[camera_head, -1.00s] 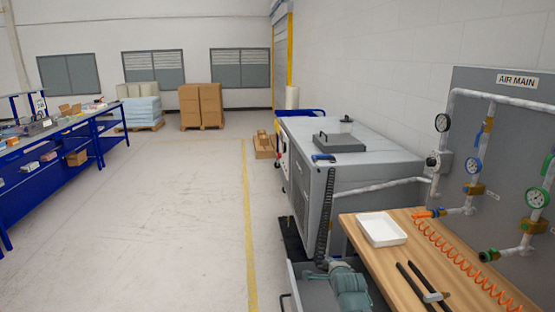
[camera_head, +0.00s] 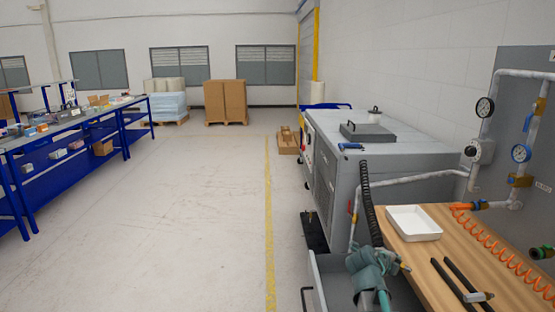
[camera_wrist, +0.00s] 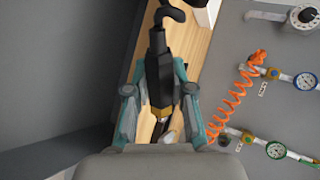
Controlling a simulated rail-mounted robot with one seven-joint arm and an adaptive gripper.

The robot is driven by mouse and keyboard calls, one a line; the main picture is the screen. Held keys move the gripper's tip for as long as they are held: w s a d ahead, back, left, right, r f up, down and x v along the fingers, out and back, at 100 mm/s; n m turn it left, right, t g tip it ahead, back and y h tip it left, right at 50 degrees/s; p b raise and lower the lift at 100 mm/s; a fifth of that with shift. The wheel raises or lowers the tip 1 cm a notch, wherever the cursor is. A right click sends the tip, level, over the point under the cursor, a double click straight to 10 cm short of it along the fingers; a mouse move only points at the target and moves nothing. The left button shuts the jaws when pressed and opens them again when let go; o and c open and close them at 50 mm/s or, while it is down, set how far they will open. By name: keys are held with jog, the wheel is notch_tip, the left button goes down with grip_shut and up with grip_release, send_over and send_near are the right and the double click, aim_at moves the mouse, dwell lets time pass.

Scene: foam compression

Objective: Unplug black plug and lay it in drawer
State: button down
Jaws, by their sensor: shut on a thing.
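The black plug (camera_wrist: 158,72), on the end of a black coiled hose (camera_wrist: 168,14), is between the teal fingers of my gripper (camera_wrist: 160,102) in the wrist view. Its brass-coloured part shows low between the fingers. In the head view my gripper (camera_head: 378,258) is shut on the plug, above the open grey drawer (camera_head: 326,272) and beside the wooden bench. The plug is mostly hidden there by the fingers. How high the plug is above the drawer floor I cannot tell.
The wooden bench (camera_head: 455,240) carries a white tray (camera_head: 413,222), black-handled tools (camera_head: 455,280) and an orange coiled hose (camera_head: 500,240). The grey machine (camera_head: 400,150) stands behind the drawer. The pipe panel (camera_head: 520,130) is at right. Open floor lies left.

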jog(key=shift+s+d+m, duration=0.2)
jog(key=shift+d+m, duration=0.05)
jog(key=shift+m, duration=0.05)
jog(key=shift+f+p, duration=0.45)
jog(key=shift+f, duration=2.4)
jog(key=c, duration=0.9)
grip_release()
jog(key=shift+a, duration=0.1)
jog(key=v, duration=1.2)
jog(key=shift+w+a, duration=0.1)
jog(key=shift+w, duration=0.1)
